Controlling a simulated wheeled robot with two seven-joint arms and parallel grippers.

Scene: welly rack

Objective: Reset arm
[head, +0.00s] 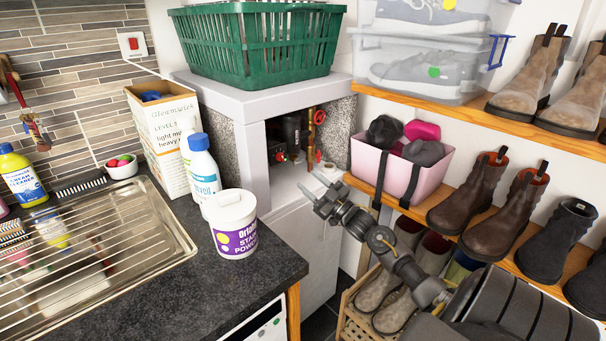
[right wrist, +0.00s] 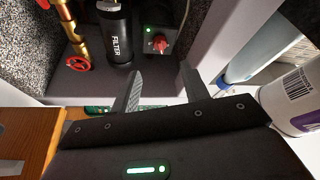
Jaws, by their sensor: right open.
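My right gripper (head: 312,184) reaches in from the lower right, in front of the recess under the grey worktop box. In the right wrist view its two fingers (right wrist: 162,85) are apart with nothing between them. Beyond them in the recess stand a black filter cylinder (right wrist: 117,35), a brass pipe with a red valve wheel (right wrist: 78,63), and a grey box with a red knob (right wrist: 160,43) and a small green light. In the head view the filter (head: 291,132) and brass pipe (head: 311,130) also show. My left gripper is not in view.
A green basket (head: 257,45) sits on top of the box (head: 215,90). A white tub (head: 233,222), a bottle (head: 201,170) and a carton (head: 165,135) stand on the dark counter. Right are a pink bin (head: 398,178) and wooden shelves with several boots (head: 503,215).

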